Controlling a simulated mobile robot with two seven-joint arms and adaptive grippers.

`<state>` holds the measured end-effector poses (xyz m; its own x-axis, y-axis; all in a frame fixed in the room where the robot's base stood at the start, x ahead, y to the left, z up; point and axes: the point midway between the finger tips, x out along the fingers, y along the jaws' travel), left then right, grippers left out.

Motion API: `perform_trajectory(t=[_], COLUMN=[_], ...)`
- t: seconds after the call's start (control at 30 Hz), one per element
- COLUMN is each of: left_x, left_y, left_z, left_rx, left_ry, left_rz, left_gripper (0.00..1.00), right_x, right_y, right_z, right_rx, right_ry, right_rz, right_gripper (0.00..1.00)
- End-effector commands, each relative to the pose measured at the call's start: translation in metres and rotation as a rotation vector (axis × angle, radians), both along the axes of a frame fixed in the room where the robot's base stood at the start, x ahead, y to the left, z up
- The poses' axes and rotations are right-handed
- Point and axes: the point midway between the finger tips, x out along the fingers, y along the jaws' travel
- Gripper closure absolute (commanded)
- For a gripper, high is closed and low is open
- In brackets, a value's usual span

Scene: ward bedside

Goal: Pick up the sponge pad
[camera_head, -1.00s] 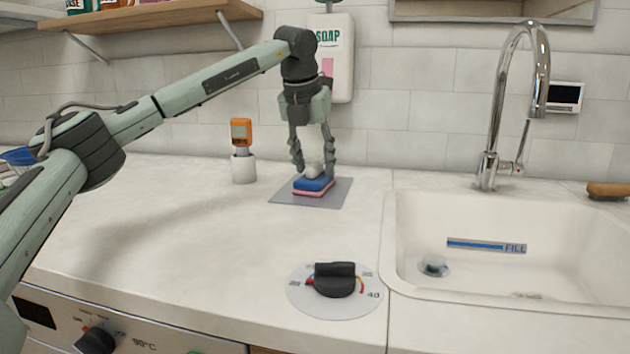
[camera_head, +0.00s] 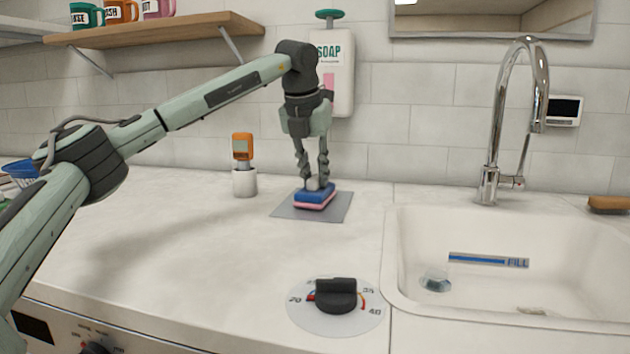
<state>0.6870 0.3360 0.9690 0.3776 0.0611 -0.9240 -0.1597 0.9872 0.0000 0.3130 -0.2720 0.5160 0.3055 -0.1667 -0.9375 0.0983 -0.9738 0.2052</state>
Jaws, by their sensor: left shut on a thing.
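The sponge pad (camera_head: 315,200) has a blue upper layer and a pink lower layer, with a whitish knob on top. It rests on a grey mat (camera_head: 338,212) on the counter, left of the sink. My left gripper (camera_head: 314,184) points straight down above it, with its fingers closed on the whitish knob. I cannot see a gap between the pad and the mat. My right gripper is not in view.
A white holder with an orange-topped device (camera_head: 243,150) stands left of the mat. A soap dispenser (camera_head: 335,75) hangs on the wall behind my gripper. A dial (camera_head: 336,297) lies at the front. The sink (camera_head: 393,270) and tap (camera_head: 490,185) are at right.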

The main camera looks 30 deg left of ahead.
Motion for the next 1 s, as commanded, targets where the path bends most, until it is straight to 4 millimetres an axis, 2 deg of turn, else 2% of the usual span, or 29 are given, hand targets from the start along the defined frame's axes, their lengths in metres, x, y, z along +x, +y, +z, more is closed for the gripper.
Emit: perform_trajectory(t=[0.27, 0.3, 0.4, 0.6, 0.7, 1.0], left_x=[0.0, -0.009, -0.027, -0.06, -0.074, -0.097], left_y=[-0.001, 0.007, 0.017, 0.036, 0.045, 0.058], left_z=[0.042, 0.043, 0.055, 0.078, 0.088, 0.104], left_rx=[-0.002, -0.001, -0.001, -0.001, -0.001, 0.0], left_ry=[-0.003, -0.002, -0.004, -0.002, -0.002, 0.0], left_rz=[-0.001, 0.001, 0.001, 0.001, 0.0, -0.001], left_gripper=[1.0, 1.0, 1.0, 1.0, 1.0, 1.0], right_x=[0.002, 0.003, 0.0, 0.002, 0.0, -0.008], right_y=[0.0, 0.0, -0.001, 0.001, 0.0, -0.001], right_z=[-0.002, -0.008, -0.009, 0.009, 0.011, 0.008], right_rx=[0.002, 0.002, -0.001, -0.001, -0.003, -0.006], right_ry=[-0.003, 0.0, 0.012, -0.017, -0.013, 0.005], right_rz=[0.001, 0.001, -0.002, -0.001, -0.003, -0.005], right_gripper=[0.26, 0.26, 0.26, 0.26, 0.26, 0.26])
